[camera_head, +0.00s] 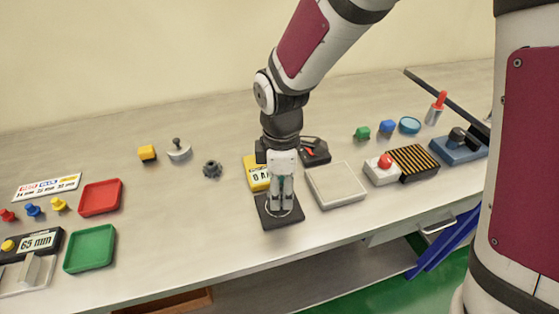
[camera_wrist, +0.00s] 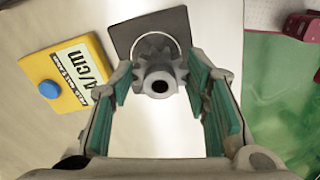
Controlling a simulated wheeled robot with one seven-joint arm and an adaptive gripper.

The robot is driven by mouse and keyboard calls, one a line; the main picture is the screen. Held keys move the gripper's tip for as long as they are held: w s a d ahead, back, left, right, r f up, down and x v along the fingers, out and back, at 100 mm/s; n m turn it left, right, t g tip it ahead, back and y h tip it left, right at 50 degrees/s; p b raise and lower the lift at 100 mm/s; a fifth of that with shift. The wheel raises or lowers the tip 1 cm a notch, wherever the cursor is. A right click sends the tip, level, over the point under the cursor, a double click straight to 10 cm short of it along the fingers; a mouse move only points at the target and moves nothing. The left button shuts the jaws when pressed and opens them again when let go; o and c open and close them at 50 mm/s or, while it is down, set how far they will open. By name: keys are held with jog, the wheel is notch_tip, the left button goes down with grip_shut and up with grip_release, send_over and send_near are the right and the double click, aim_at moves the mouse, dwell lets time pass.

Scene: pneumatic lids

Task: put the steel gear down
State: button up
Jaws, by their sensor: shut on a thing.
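The steel gear (camera_wrist: 158,72) is a grey toothed wheel with a raised hub and a dark centre hole. My gripper (camera_head: 281,206) is shut on it, with the green-padded fingers on both sides of the gear in the wrist view. The gear and fingers are over a dark square pad (camera_head: 290,222) with a pale ring on it, which also shows in the wrist view (camera_wrist: 122,42). I cannot tell whether the gear touches the pad. The fingers mostly hide the gear in the head view.
A yellow meter (camera_head: 252,177) stands just behind the pad. A pale tray (camera_head: 337,203) is close on its right. Another dark gear (camera_head: 212,169) lies to the left. A green tray (camera_head: 90,249) is farther left. Bare bench lies between, and the front edge is near.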

aim_at(281, 198)
jog(key=shift+w, duration=0.2)
jog(key=shift+f, duration=1.75)
jog(key=shift+f, duration=0.15)
jog(key=o, duration=1.4)
